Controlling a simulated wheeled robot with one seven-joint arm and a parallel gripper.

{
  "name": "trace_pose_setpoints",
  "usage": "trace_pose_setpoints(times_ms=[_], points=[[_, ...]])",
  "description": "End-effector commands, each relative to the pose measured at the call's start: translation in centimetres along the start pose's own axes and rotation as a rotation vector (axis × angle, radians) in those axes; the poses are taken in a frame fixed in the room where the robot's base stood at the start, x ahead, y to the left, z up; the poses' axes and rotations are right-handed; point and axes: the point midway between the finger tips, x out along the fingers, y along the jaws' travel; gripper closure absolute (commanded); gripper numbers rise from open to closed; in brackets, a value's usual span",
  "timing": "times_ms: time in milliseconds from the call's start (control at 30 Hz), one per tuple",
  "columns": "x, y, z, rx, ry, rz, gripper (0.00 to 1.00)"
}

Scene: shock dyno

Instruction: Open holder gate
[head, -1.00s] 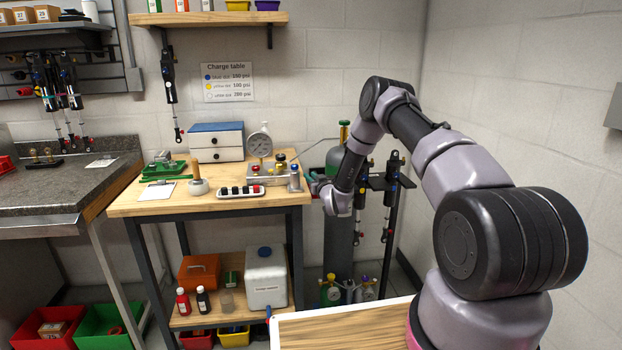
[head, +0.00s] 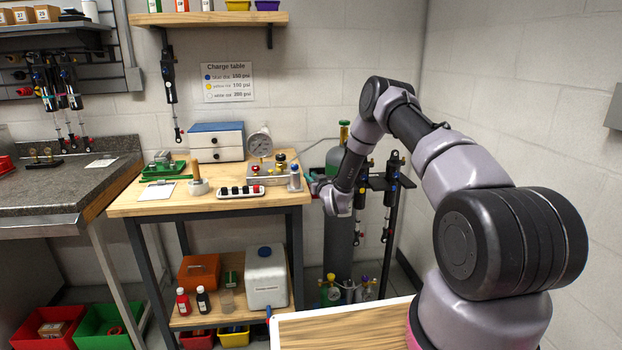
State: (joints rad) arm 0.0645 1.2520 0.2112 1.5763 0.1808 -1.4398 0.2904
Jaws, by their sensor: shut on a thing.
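The charging fixture (head: 268,174) is a grey block with coloured knobs at the right end of the wooden table. At its right end stands a small grey upright holder (head: 295,180) with a blue top. My gripper (head: 311,183) is at the table's right edge, just right of this holder, pointing left. It is shut on a small part there, which I take to be the holder gate. The fingertips and gate are tiny and partly hidden by my wrist, so I cannot tell how far the gate stands open.

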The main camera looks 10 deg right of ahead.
Motion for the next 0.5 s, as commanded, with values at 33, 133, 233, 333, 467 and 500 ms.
trace_pose_setpoints(times_ms=[33,133,233,333,467,500], points=[[0.01,0.05,-0.04,0.0,0.001,0.001,1.0],[0.01,0.05,-0.04,0.0,0.001,0.001,1.0],[0.01,0.05,-0.04,0.0,0.001,0.001,1.0],[0.01,0.06,-0.04,0.0,0.001,0.0,1.0],[-0.14,0.04,-0.04,-0.001,0.001,-0.012,1.0],[-0.24,0.0,-0.04,-0.001,0.0,-0.02,1.0]])
